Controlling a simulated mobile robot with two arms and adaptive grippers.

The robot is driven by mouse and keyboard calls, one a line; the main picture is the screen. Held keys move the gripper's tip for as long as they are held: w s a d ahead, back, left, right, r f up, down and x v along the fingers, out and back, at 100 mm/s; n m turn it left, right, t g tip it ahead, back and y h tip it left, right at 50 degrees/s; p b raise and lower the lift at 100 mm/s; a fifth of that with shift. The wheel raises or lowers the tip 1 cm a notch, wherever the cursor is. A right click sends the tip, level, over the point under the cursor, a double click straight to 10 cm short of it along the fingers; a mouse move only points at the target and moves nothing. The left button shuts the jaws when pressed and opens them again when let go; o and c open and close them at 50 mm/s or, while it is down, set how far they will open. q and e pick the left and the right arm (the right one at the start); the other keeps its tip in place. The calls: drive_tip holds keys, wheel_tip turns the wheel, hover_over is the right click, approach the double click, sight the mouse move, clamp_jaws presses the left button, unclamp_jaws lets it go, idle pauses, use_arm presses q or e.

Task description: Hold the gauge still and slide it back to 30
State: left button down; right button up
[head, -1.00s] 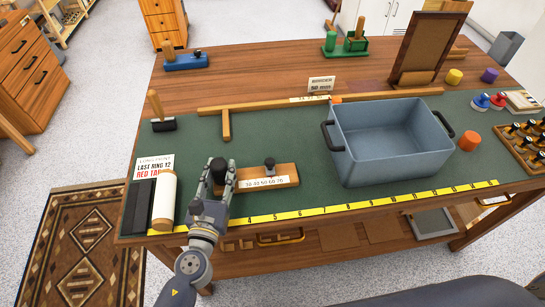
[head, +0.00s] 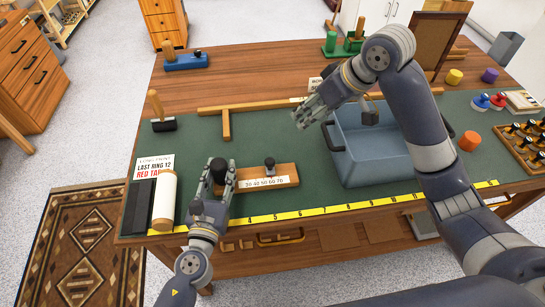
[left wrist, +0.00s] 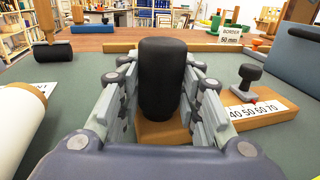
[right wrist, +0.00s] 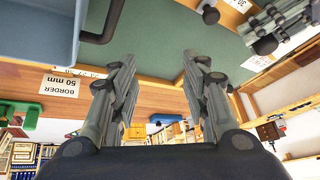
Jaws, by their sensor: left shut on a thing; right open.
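The gauge (head: 286,170) is a wooden block with a white scale, lying on the green mat. A black upright handle (left wrist: 163,75) stands at its left end. My left gripper (head: 217,172) is shut on that handle, fingers on both sides. The slider's dark knob (head: 270,162) stands behind the scale; in the left wrist view the knob (left wrist: 248,72) has a red mark near 50 to 60, exact reading unclear. My right gripper (head: 304,114) is open and empty above the mat, behind and right of the gauge. It also shows open in the right wrist view (right wrist: 160,72).
A blue-grey bin (head: 365,165) stands right of the gauge, partly hidden by my right arm. A wooden T-square (head: 225,125) lies behind it. A white roll (head: 165,198) is at left, and a yellow tape (head: 330,210) runs along the front edge.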

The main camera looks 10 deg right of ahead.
sight(271, 161)
drive_tip(key=s+a+n+g, duration=0.1)
drive_tip(key=s+a+n, duration=0.2)
drive_tip(key=s+a, duration=0.3)
drive_tip(key=shift+h, duration=0.4)
drive_tip(key=x, duration=0.8)
drive_tip(key=s+x, duration=0.1)
drive_tip(key=x, duration=0.3)
drive_tip(key=shift+a+f, duration=0.1)
drive_tip(key=shift+f, duration=0.05)
